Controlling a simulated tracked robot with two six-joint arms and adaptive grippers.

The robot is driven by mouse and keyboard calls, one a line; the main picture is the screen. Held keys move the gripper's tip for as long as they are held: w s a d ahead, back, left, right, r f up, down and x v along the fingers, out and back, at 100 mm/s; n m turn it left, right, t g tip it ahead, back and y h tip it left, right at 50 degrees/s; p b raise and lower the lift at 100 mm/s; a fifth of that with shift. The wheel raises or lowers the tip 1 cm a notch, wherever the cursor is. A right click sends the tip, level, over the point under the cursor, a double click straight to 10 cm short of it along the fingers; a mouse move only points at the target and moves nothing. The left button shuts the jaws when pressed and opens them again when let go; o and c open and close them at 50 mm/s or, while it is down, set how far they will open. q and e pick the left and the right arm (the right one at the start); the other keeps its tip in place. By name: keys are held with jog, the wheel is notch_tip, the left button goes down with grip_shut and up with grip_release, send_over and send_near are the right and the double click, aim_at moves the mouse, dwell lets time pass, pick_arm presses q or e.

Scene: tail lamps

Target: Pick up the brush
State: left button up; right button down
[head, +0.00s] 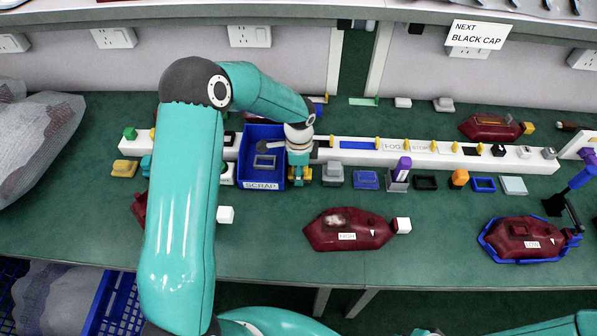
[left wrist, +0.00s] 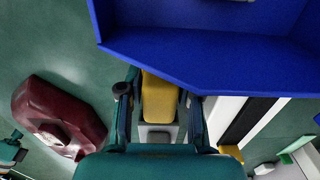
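I cannot make out the brush for certain. A dark item with a brown end (head: 568,126) at the far right back edge may be it, but it is small and cut off. My left gripper (head: 299,178) points down at the table, just right of the blue SCRAP bin (head: 262,185). In the left wrist view its fingers (left wrist: 160,105) stand apart on either side of a yellow block (left wrist: 160,98). They look open around it; contact is not clear. My right gripper is not in view.
The blue bin wall (left wrist: 200,60) is close beside the left gripper. A white rail (head: 370,158) with pegs runs behind. Small coloured caps line its front. A dark red lamp (head: 345,230) lies front centre, another (head: 520,240) in a blue holder at right.

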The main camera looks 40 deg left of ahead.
pick_arm(q)
grip_shut()
jog(key=shift+r, duration=0.1)
notch_tip(320, 180, up, 20)
dwell(0.5)
